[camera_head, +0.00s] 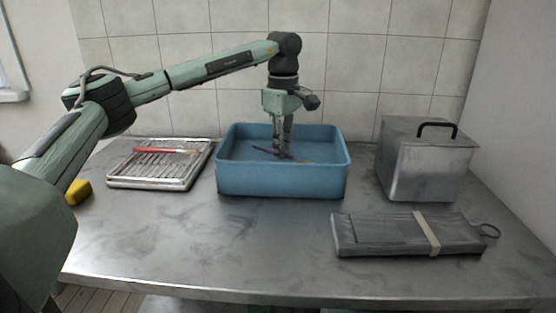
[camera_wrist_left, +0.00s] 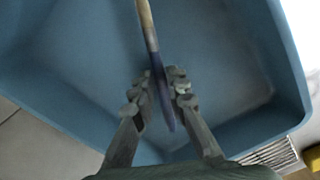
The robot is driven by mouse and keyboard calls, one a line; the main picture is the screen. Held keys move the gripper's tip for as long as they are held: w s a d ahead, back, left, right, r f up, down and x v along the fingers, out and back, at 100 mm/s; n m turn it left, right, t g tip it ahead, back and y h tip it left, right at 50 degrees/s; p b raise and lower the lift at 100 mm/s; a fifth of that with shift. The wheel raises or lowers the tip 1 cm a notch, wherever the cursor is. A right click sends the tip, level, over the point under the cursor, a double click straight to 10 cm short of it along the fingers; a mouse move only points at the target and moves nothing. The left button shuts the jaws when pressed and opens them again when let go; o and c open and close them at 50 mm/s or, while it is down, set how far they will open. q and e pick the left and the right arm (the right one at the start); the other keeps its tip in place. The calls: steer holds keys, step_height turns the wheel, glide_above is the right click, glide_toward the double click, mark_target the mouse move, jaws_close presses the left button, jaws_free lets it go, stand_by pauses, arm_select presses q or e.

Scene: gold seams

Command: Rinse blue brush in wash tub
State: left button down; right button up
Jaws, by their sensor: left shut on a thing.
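The blue wash tub (camera_head: 281,181) stands at the back middle of the table. My left gripper (camera_head: 283,152) reaches down into it from above, fingers below the rim. In the left wrist view the gripper (camera_wrist_left: 160,92) is shut on the blue brush (camera_wrist_left: 158,75), which has a pale handle and a dark blue part between the fingertips. My right gripper is not in view.
A metal rack (camera_head: 150,178) with a red brush (camera_head: 165,150) on it lies left of the tub. A yellow block (camera_head: 78,192) is at the left edge. The front middle is clear.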

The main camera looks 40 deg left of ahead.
arm_select(q)
steer(key=shift+r, duration=0.1)
stand_by(0.3)
step_height(320, 180, up, 3)
steer(key=shift+f+p, duration=0.1)
steer(key=shift+p, duration=1.15)
step_height(320, 180, up, 7)
steer(key=shift+r, duration=0.2)
stand_by(1.6)
step_height(320, 180, up, 4)
stand_by(0.4)
steer(key=shift+f, duration=0.1)
stand_by(0.6)
